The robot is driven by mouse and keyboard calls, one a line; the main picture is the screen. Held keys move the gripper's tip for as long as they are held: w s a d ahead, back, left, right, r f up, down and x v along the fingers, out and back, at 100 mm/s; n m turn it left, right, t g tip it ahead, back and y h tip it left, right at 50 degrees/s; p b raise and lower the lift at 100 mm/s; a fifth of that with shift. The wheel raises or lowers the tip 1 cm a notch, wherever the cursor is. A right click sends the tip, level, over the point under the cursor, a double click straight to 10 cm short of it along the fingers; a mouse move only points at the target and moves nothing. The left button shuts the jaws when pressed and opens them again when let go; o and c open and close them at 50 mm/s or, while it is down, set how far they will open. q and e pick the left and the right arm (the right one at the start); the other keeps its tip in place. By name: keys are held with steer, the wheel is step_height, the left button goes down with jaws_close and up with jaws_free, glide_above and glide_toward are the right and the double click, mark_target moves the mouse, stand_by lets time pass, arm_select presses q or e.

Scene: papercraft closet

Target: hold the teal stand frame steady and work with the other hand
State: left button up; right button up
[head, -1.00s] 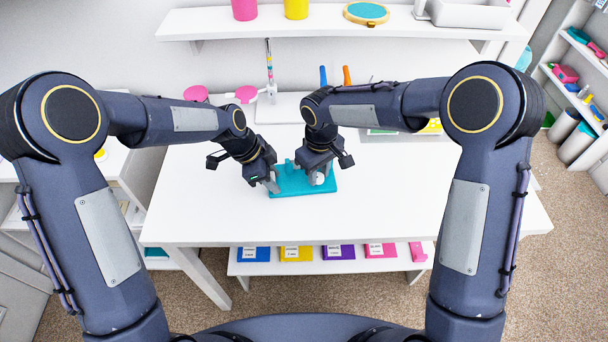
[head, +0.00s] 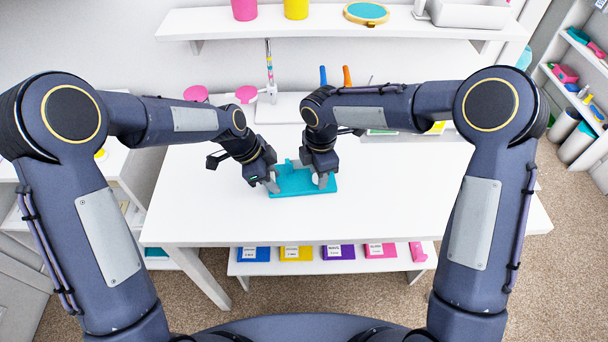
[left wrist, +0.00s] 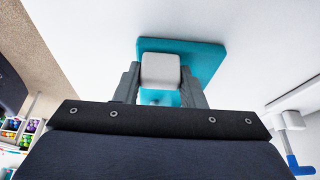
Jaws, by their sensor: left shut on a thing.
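The teal stand frame (head: 292,186) lies on the white table, its flat plate facing up, with a small teal raised part at its back left. My left gripper (head: 271,184) is at the frame's left end, shut on the frame. In the left wrist view, the fingers (left wrist: 160,92) stand on either side of a teal part, and a white rounded block (left wrist: 161,70) shows just beyond, in front of the teal plate (left wrist: 200,53). My right gripper (head: 322,181) is low over the frame's right end, beside a small white piece (head: 315,179). Whether its fingers grip that piece is unclear.
The white table (head: 220,220) is clear in front of the frame and to both sides. A shelf (head: 330,28) runs above; labelled coloured boxes (head: 338,252) sit below.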

arm_select(q)
steer(key=shift+f, duration=0.1)
arm_select(e)
steer(key=shift+o, duration=0.9)
steer(key=shift+r, duration=2.95)
arm_select(q)
steer(key=o, duration=0.7)
steer(key=shift+o, duration=0.2)
steer(key=shift+r+p, duration=0.35)
steer(key=shift+r, duration=0.5)
arm_select(e)
steer(key=shift+r, duration=0.35)
arm_select(q)
steer(key=shift+o, duration=0.3)
